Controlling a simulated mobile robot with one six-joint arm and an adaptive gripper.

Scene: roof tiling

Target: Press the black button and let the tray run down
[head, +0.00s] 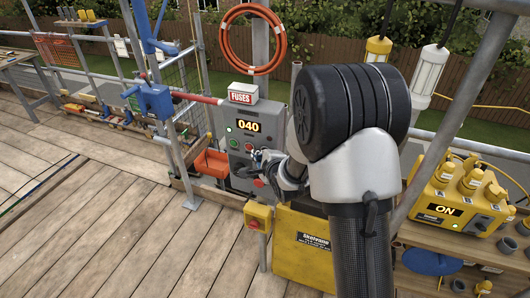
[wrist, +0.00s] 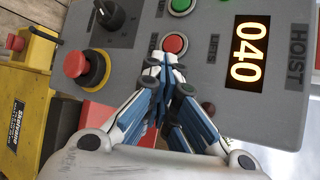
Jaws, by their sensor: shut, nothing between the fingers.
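The grey hoist panel (head: 240,113) reads 040 and also fills much of the wrist view (wrist: 205,60). My gripper (head: 262,160) is shut and empty in front of the panel's lower part. In the wrist view its fingertips (wrist: 166,66) are close to the panel, just below a red button (wrist: 175,44); contact cannot be told. A dark round button (wrist: 208,108) shows partly behind the fingers. A green button (wrist: 180,5) is at the top edge. An orange tray (head: 212,163) hangs left of the panel; whether it is the hoist's tray is unclear.
A large red mushroom button (wrist: 76,64) and a black knob (wrist: 110,14) stick out left of my fingers. A yellow box with a red button (head: 258,217) stands below the panel. A yellow power unit (head: 455,205) sits at right. Deck boards at left are clear.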

